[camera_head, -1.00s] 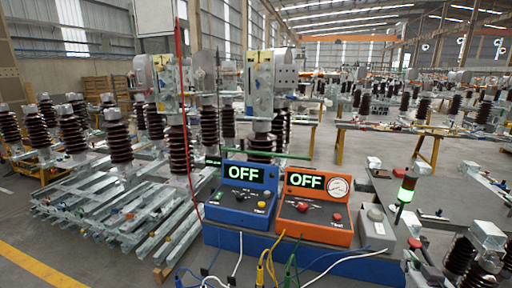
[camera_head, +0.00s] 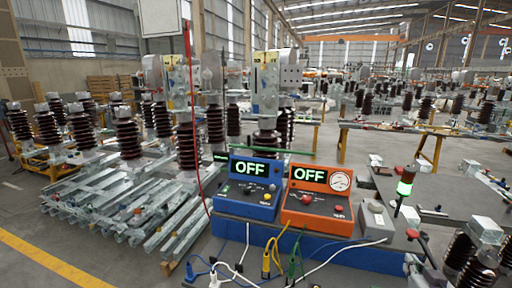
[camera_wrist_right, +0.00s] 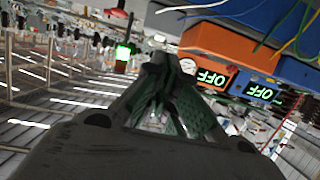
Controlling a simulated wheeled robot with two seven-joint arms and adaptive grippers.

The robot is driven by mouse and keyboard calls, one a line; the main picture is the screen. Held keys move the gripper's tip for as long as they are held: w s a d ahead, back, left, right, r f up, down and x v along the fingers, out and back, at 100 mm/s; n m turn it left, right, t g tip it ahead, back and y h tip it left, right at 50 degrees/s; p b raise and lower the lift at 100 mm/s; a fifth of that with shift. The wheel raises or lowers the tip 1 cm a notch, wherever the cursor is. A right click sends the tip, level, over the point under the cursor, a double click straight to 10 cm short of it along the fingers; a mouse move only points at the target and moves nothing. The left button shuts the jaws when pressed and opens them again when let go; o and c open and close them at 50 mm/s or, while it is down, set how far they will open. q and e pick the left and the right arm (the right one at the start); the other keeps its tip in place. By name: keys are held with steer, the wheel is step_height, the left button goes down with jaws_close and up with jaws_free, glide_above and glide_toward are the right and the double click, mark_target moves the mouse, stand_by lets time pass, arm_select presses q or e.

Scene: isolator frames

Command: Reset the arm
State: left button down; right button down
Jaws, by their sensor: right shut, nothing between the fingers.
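My right gripper (camera_wrist_right: 165,65) shows in the right wrist view, its dark fingers with green inner sides drawn together at the tips. It is shut and empty, apart from the boxes beyond it. I cannot make it out clearly in the head view. My left gripper is not in view. A blue control box (camera_head: 248,198) and an orange control box (camera_head: 318,207) stand side by side in the head view, both displays reading OFF. The wrist view, tilted over, also shows the orange box (camera_wrist_right: 205,42) and the blue box (camera_wrist_right: 292,72) at upper right.
A signal lamp lit green (camera_head: 404,188) stands right of the boxes, near a grey box (camera_head: 374,220). Cables hang in front of the blue bench edge (camera_head: 350,258). Ribbed brown insulators (camera_head: 186,145) on metal frames fill the left side. Open floor (camera_head: 110,262) lies at lower left.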

steer(key=s+a+f+n+g+y, duration=0.1)
steer(key=s+a+f+g, duration=0.25)
steer(key=f, duration=0.25)
steer(key=s+a+f+n+g+y, duration=0.1)
steer(key=s+a+f+g, duration=0.1)
steer(key=a+f, duration=0.35)
steer(key=s+a+f+n+g+y, duration=0.3)
steer(key=s+a+f+g, duration=0.2)
steer(key=s+a+f, duration=0.5)
step_height(320, 180, down, 31)
steer(key=s, duration=0.1)
steer(key=s+d+f+g, duration=0.2)
steer(key=s+d+f, duration=0.1)
steer(key=s+f, duration=1.7)
steer(key=shift+s+d+n+h, duration=0.2)
steer(key=shift+s+n+h, duration=0.15)
steer(key=shift+s, duration=1.05)
steer(key=shift+f, duration=0.1)
